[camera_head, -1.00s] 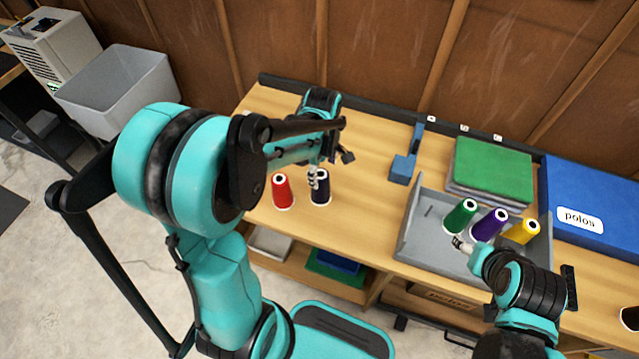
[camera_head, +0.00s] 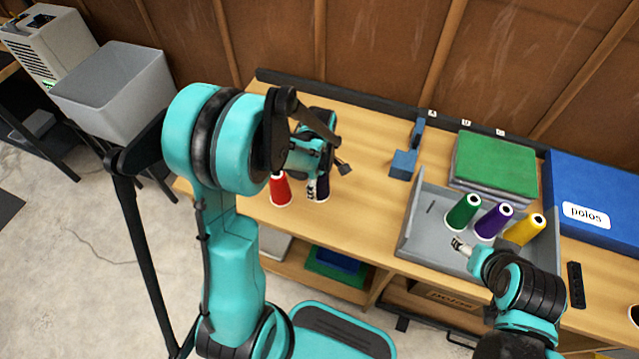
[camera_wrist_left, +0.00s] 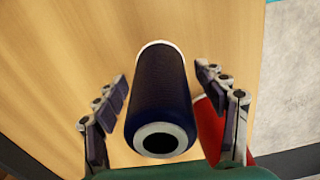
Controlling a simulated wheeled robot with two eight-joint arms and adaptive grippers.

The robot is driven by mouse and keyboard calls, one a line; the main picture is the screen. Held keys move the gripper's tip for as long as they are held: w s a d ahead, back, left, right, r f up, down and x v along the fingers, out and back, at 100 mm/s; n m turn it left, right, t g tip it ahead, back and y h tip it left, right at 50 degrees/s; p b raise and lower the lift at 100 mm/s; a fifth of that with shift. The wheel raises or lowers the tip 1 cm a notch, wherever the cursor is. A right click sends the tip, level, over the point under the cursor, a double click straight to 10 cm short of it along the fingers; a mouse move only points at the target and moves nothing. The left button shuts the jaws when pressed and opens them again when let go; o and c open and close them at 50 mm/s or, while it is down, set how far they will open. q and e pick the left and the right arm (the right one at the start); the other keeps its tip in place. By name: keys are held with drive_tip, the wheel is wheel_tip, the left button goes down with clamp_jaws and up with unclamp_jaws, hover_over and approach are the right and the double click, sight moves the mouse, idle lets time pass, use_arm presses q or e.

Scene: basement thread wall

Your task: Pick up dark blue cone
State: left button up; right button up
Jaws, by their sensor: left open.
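The dark blue cone (camera_head: 323,189) stands on the wooden table, partly hidden behind my left gripper (camera_head: 314,184) in the head view. In the left wrist view the dark blue cone (camera_wrist_left: 158,105) lies between the two open fingers of my left gripper (camera_wrist_left: 164,115), with a gap on each side. The red cone (camera_head: 280,190) stands just left of it; in the wrist view it shows behind the right finger. My right gripper (camera_head: 460,244) is over the grey tray (camera_head: 420,237), near the green cone; its jaw state is too small to make out.
The grey tray holds a green cone (camera_head: 463,212), a purple cone (camera_head: 493,221) and a yellow cone (camera_head: 526,230). The table between the blue cone and tray is clear.

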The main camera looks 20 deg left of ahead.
use_arm(q)
drive_tip(key=c, duration=1.3)
drive_tip(key=shift+c, duration=0.2)
drive_tip(key=shift+r, duration=0.1)
wheel_tip(320, 180, up, 4)
drive_tip(key=shift+f+p, duration=0.1)
drive_tip(key=shift+p, duration=0.9)
drive_tip(key=w+d+r+p, duration=0.3)
drive_tip(key=w+d+r, duration=0.2)
drive_tip(key=d, duration=0.5)
wheel_tip(320, 180, up, 2)
drive_tip(key=shift+w+d+r, duration=0.1)
drive_tip(key=shift+w+d, duration=0.1)
